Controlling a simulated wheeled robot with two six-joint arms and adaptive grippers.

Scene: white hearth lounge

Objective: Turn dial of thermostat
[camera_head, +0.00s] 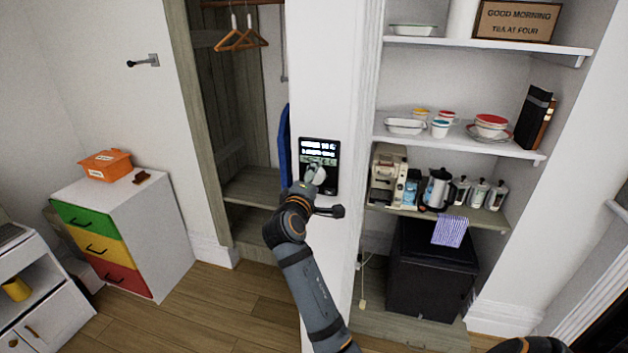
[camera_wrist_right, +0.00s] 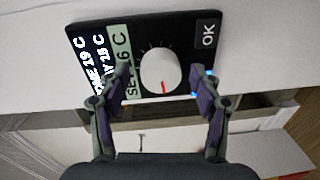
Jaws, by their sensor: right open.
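The thermostat (camera_head: 320,149) is a black panel with a lit display on the white wall pillar. In the right wrist view it lies sideways, with a round white dial (camera_wrist_right: 159,70) bearing a red mark that points to the bottom of the picture. Its display reads "19 C" and "15 C", with "SET 16 C" on a green strip; an OK button (camera_wrist_right: 208,35) is at the right. My right gripper (camera_wrist_right: 165,84) is open, its fingers apart on either side of the dial with gaps visible. In the head view my right gripper (camera_head: 316,180) covers the panel's lower part. My left gripper is not visible.
Shelves right of the pillar hold bowls, books (camera_head: 534,115), a coffee machine (camera_head: 389,172) and a kettle (camera_head: 437,188). An open wardrobe (camera_head: 232,120) stands left of the pillar. A drawer cabinet (camera_head: 150,220) is farther left. Wooden floor (camera_head: 240,298) is clear before the wardrobe.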

